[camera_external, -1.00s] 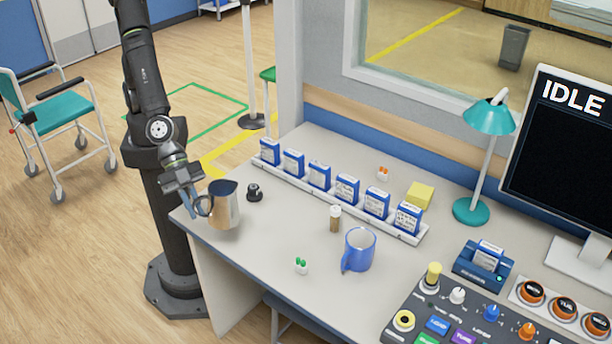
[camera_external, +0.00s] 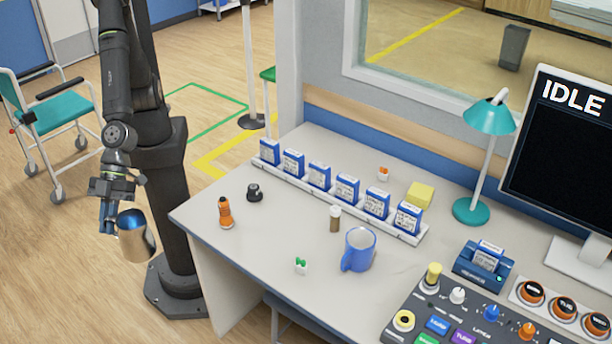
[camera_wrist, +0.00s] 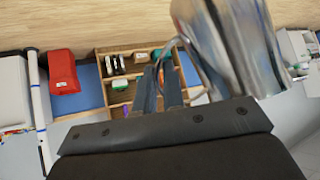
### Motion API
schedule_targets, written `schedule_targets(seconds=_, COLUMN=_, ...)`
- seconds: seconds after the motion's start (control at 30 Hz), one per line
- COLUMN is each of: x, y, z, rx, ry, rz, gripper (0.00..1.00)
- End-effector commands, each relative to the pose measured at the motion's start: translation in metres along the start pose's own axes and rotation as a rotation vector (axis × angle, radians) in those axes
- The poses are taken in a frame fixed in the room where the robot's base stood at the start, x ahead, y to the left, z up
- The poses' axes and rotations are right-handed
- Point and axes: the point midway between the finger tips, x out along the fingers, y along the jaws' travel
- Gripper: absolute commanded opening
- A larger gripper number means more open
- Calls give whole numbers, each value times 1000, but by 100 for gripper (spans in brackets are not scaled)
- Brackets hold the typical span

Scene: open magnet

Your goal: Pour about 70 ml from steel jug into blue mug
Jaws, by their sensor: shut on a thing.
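The steel jug (camera_external: 137,240) hangs over the floor, left of the desk's front left corner, slightly tilted in the picture. My gripper (camera_external: 110,212) is shut on its handle at the jug's left side. In the wrist view the fingers (camera_wrist: 160,88) meet at the handle, and the shiny jug body (camera_wrist: 245,45) fills the upper right. I cannot see what is inside the jug. The blue mug (camera_external: 358,252) stands upright on the desk with its handle toward the front left, well to the right of the jug. Its fill level cannot be told.
On the desk (camera_external: 250,245) stand an orange bottle-like item (camera_external: 225,212), a black knob-like item (camera_external: 254,192), a small vial (camera_external: 335,219) and green-topped items (camera_external: 300,265). A rack of blue boxes (camera_external: 319,177) lines the back. A control panel (camera_external: 460,315) and lamp (camera_external: 472,208) are right.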

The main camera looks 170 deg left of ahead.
Motion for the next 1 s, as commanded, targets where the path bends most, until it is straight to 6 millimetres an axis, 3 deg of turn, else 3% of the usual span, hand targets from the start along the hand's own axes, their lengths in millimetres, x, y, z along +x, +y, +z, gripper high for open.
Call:
schedule_targets(seconds=0.13, x=1, y=10, z=-6, rx=29, ry=9, rz=26, gripper=0)
schedule_targets(seconds=0.57, x=21, y=-18, z=-13, rx=-3, ry=6, rz=-13, gripper=0)
schedule_targets(seconds=0.87, x=50, y=-64, z=-19, rx=-58, ry=3, rz=-78, gripper=0)
schedule_targets(seconds=1.0, x=70, y=-101, z=-18, rx=-108, ry=-1, rz=-137, gripper=0)
